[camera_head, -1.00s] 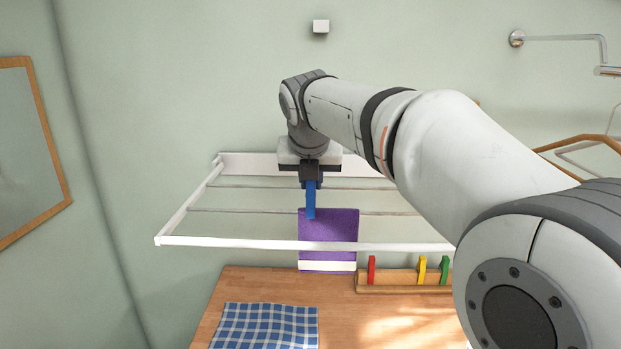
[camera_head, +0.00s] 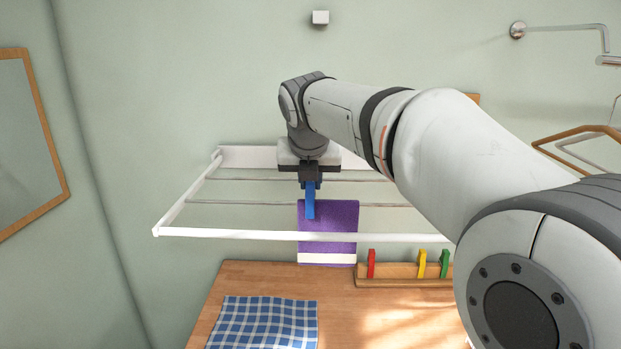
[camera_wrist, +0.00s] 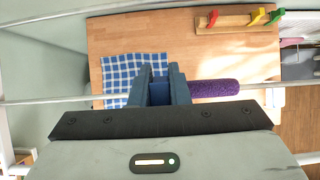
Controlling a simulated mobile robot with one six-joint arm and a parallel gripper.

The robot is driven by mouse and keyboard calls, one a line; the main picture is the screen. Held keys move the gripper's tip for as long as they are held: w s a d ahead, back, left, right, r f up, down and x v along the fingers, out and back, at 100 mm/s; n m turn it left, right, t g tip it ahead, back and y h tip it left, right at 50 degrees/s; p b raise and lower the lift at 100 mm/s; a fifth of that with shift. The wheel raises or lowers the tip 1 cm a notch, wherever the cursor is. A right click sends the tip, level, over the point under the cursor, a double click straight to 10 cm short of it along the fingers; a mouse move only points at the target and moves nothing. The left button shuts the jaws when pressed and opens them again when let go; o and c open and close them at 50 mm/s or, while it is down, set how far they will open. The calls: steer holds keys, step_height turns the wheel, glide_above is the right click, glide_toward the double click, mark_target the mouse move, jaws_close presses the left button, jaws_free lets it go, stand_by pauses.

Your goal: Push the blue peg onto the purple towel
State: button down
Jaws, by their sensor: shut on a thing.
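The purple towel (camera_head: 340,220) hangs over a bar of the white wall rack, with a white stripe near its lower end. In the wrist view the towel (camera_wrist: 213,88) is a purple roll along the bar. My gripper (camera_head: 310,184) points down above the towel's left part, shut on the blue peg (camera_head: 310,205). The peg hangs down in front of the towel's upper left edge in the head view. In the wrist view the blue peg (camera_wrist: 160,92) sits between the fingers, just left of the towel's end. I cannot tell whether it touches the towel.
The white rack frame (camera_head: 230,236) surrounds the towel. Below, a wooden table (camera_head: 250,275) bears a blue checked cloth (camera_head: 264,322) and a wooden rail holding a red peg (camera_head: 371,263), a yellow peg (camera_head: 422,263) and a green peg (camera_head: 444,263). The rack's left side is free.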

steer(key=shift+f, duration=0.3)
steer(key=c, duration=1.3)
jaws_free()
